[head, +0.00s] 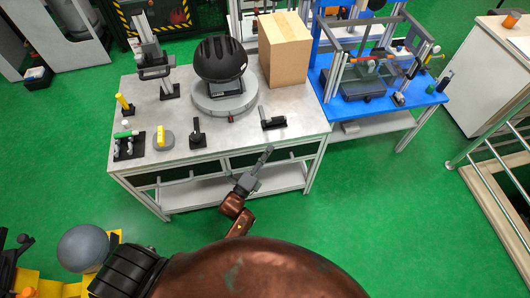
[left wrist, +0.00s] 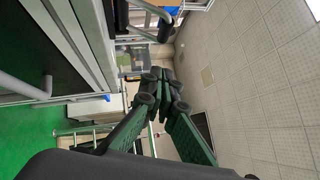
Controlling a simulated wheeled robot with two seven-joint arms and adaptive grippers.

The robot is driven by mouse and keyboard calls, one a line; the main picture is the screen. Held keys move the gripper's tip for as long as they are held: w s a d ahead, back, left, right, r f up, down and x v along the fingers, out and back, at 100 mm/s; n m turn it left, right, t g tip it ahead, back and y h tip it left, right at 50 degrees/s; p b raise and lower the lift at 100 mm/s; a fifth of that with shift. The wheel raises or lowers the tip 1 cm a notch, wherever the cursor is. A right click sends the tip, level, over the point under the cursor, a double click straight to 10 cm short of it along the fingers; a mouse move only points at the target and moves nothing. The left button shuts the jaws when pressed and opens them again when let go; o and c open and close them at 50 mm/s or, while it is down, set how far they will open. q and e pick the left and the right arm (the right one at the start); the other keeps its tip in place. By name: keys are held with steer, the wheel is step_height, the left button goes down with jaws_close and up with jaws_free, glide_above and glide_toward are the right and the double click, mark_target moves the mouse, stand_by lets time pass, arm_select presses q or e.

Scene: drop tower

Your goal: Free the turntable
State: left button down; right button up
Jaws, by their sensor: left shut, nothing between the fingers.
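The grey round turntable (head: 225,103) sits on the metal workbench (head: 185,155). A black helmet-like dome (head: 220,58) stands on it, on a dark support. A small red part (head: 231,119) shows at the turntable's front rim; its exact form is too small to tell. My left gripper (head: 267,150) is in front of the bench's front edge, apart from the turntable and to its lower right. In the left wrist view its fingers (left wrist: 166,77) are together and empty. My right gripper is not in view.
A black bracket (head: 273,120) lies near the bench's front right, and a black-handled stand (head: 197,136) left of it. A cardboard box (head: 286,52) is behind. A blue table (head: 425,96) adjoins right.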

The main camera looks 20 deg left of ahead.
mark_target(276, 121)
arm_select(q)
steer(key=w+r, duration=0.1)
steer(key=w, duration=0.2)
steer(key=w+r, duration=0.1)
steer(key=w, duration=0.2)
steer(key=w+r, duration=0.1)
steer(key=w, duration=0.1)
steer(key=shift+w+a+b, duration=0.35)
steer(key=shift+w+a, duration=0.05)
